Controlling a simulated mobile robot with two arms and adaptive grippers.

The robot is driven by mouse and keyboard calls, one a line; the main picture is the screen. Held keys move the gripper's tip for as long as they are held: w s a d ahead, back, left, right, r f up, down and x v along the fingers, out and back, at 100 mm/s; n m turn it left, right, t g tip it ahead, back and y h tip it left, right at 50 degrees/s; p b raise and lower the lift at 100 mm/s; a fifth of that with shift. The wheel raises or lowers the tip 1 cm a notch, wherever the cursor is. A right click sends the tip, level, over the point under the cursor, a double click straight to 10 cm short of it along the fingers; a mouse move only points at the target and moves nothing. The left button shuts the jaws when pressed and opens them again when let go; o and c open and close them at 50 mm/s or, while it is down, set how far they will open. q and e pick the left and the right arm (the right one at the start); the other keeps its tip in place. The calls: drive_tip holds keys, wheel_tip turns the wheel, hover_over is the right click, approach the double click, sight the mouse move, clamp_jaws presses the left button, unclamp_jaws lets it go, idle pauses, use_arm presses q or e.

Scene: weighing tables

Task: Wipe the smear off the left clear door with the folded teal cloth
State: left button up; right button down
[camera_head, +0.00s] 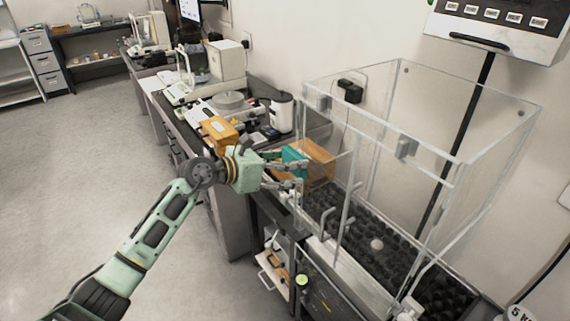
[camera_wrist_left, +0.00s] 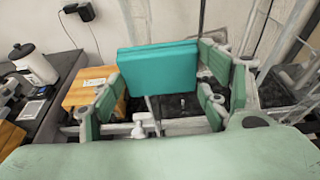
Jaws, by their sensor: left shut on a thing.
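My left gripper (camera_head: 297,172) is shut on the folded teal cloth (camera_head: 291,157). The cloth shows as a flat teal block between the fingers in the left wrist view (camera_wrist_left: 158,66). The gripper is at the left end of the clear enclosure, near the left clear door (camera_head: 336,165), which has an upright bar handle. I cannot tell whether the cloth touches the door. I cannot make out a smear on the panel. My right gripper is not in view.
Wooden boxes (camera_head: 220,131) and a white canister (camera_head: 281,112) stand on the bench left of the enclosure. Another wooden box (camera_head: 318,160) is behind the cloth. A scale display (camera_head: 497,25) is at upper right. The floor at left is clear.

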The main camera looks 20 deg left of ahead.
use_arm(q)
drive_tip(key=shift+w+d, duration=0.6)
drive_tip(key=shift+w, duration=0.15)
